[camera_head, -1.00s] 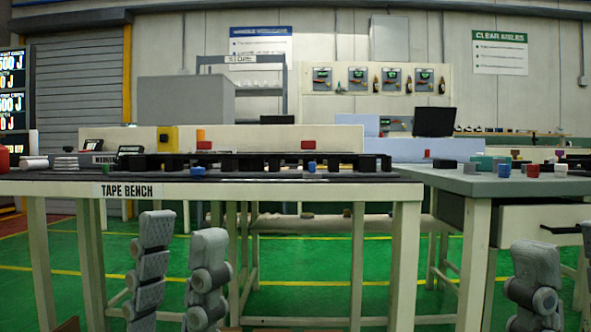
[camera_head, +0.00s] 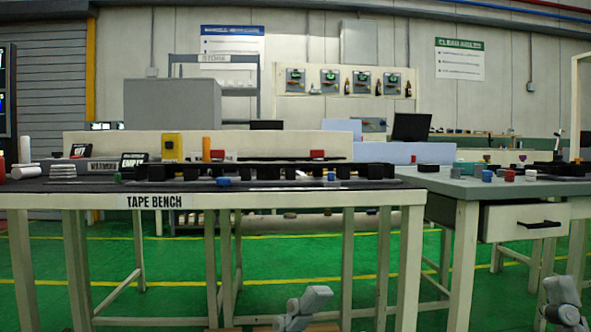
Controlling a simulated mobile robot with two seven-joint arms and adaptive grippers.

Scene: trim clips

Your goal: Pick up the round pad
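A stack of flat white round discs (camera_head: 62,172) lies at the left end of the tape bench (camera_head: 300,199). A white roll (camera_head: 26,171) lies beside it on the left. I cannot tell from this distance which piece is the round pad. Grey parts of my own arms show at the bottom edge, one near the middle and one at the right. No gripper fingers are visible, and nothing of mine touches the bench.
Black blocks and strips (camera_head: 376,171) line the tape bench top, with a yellow box (camera_head: 172,147) behind them. A grey table (camera_head: 462,186) with small coloured pieces and a drawer (camera_head: 524,221) stands at the right. Green floor shows under both.

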